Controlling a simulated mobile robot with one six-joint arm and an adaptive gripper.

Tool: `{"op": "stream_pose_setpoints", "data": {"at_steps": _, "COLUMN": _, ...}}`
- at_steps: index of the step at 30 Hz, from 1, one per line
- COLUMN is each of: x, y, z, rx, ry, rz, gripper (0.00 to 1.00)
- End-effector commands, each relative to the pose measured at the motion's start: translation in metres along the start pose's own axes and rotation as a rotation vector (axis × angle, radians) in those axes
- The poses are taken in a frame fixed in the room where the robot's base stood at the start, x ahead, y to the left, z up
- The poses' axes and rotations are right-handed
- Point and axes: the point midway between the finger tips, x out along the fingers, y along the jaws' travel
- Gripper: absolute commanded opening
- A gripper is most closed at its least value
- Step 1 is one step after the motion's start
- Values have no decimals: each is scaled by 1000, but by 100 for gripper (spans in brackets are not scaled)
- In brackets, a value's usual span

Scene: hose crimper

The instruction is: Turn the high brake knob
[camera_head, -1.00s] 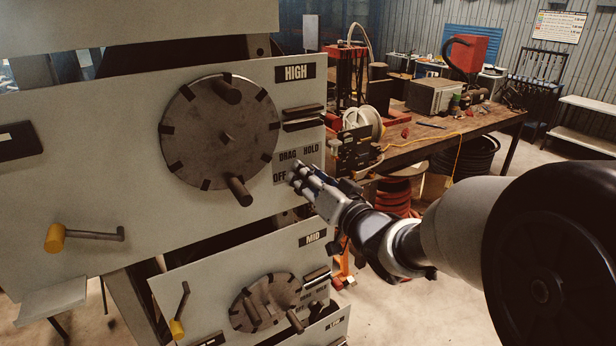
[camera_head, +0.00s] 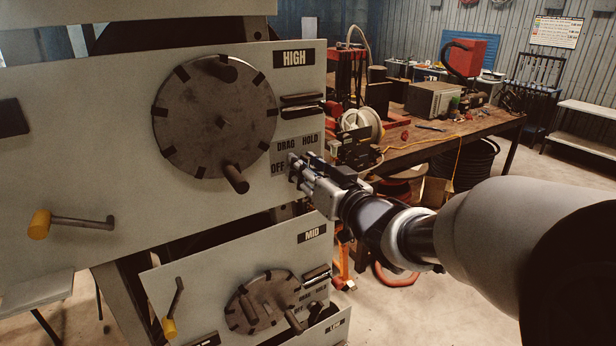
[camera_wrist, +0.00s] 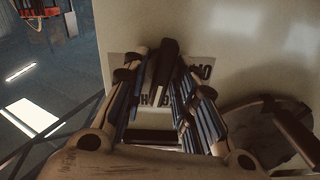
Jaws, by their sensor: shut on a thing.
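The high brake knob (camera_wrist: 163,62) is a dark, narrow bar standing out from the panel in the wrist view. It sits between the blue-padded fingers of my gripper (camera_wrist: 158,78), which are shut on it. In the head view my gripper (camera_head: 297,170) covers the knob, at the label plate (camera_head: 283,156) reading DRAG, HOLD and OFF. The plate is on the upper panel (camera_head: 100,140), under the HIGH sign (camera_head: 293,58). Exactly which mark the knob points to is hidden.
A large round dial (camera_head: 214,117) with two pegs is left of my gripper. A yellow-handled lever (camera_head: 40,224) sticks out at lower left. The MID panel (camera_head: 190,283) with its own dial (camera_head: 262,305) is below. A cluttered workbench (camera_head: 440,140) stands behind at right.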

Motion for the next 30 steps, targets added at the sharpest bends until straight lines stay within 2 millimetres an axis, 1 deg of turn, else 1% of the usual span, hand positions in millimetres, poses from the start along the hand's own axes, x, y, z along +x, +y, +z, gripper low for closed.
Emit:
{"op": "stream_pose_setpoints", "data": {"at_steps": 1, "x": 0, "y": 0, "z": 4, "rx": -45, "ry": 3, "rz": -1, "gripper": 2}}
{"op": "stream_pose_setpoints", "data": {"at_steps": 15, "x": 0, "y": -4, "z": 4, "rx": -463, "ry": 1, "rz": -1, "gripper": 2}}
{"op": "stream_pose_setpoints", "data": {"at_steps": 21, "x": 0, "y": -5, "z": 3, "rx": -587, "ry": 1, "rz": 0, "gripper": 2}}
{"op": "stream_pose_setpoints", "data": {"at_steps": 30, "x": 0, "y": -5, "z": 2, "rx": -681, "ry": 0, "rz": 0, "gripper": 2}}
